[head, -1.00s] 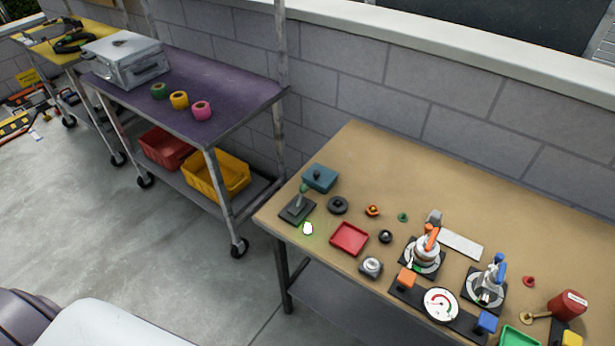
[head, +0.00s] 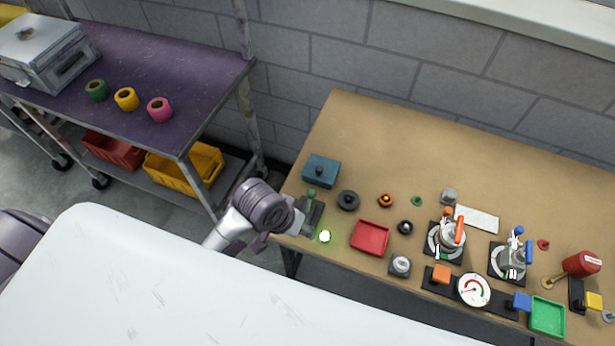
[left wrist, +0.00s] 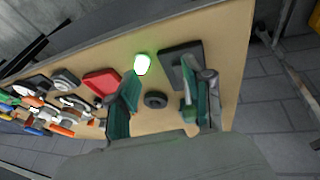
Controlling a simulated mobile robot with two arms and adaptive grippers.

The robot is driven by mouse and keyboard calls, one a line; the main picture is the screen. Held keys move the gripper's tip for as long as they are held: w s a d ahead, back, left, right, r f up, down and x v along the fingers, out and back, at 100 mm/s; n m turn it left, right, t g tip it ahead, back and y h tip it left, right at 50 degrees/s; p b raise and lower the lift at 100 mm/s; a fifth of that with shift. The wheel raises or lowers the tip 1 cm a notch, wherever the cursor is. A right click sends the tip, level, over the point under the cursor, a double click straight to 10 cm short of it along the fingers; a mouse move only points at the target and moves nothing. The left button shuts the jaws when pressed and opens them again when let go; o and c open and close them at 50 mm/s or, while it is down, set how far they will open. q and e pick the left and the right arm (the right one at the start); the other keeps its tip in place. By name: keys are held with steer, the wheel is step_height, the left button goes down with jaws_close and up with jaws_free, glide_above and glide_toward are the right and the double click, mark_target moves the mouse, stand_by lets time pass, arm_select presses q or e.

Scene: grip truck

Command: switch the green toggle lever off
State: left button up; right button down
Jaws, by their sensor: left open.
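The green toggle lever (head: 311,196) stands on a dark base plate (head: 313,218) at the table's left end. In the left wrist view the lever (left wrist: 187,103) appears between the fingers, close beside the right-hand one; I cannot tell whether they touch. A small lamp (head: 325,236) next to the base glows green, and the lamp also shows in the left wrist view (left wrist: 142,64). My left gripper (head: 297,219) is at the table's left edge, just left of the lever. In the left wrist view the gripper (left wrist: 170,80) is open, its fingers well apart. My right gripper is not in view.
A blue box (head: 321,171) stands just behind the lever and a black round knob (head: 348,200) to its right. A red tray (head: 370,238) and several controls lie farther right. The table's back strip is clear. A purple-topped cart (head: 190,80) stands left.

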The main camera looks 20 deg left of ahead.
arm_select(q)
steer(key=w+d+r, duration=0.2)
steer(key=w+r, duration=0.1)
steer(key=r, duration=0.1)
steer(key=n+g+y, duration=0.2)
steer(key=n+g, duration=0.1)
steer(key=n, duration=0.1)
glide_toward(311, 191)
steer(key=f, duration=0.3)
steer(key=f+p, duration=0.1)
steer(key=f, duration=0.2)
steer(key=f+p, duration=0.1)
steer(key=f, duration=0.3)
steer(key=shift+d+f, duration=0.1)
steer(key=shift+d, duration=0.15)
steer(key=shift+w+f, duration=0.1)
steer(key=shift+f, duration=0.4)
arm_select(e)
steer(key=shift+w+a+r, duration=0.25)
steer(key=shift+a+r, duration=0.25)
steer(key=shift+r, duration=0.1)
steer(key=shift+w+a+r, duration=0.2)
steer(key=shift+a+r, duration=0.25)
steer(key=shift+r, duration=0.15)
arm_select(q)
jaws_close()
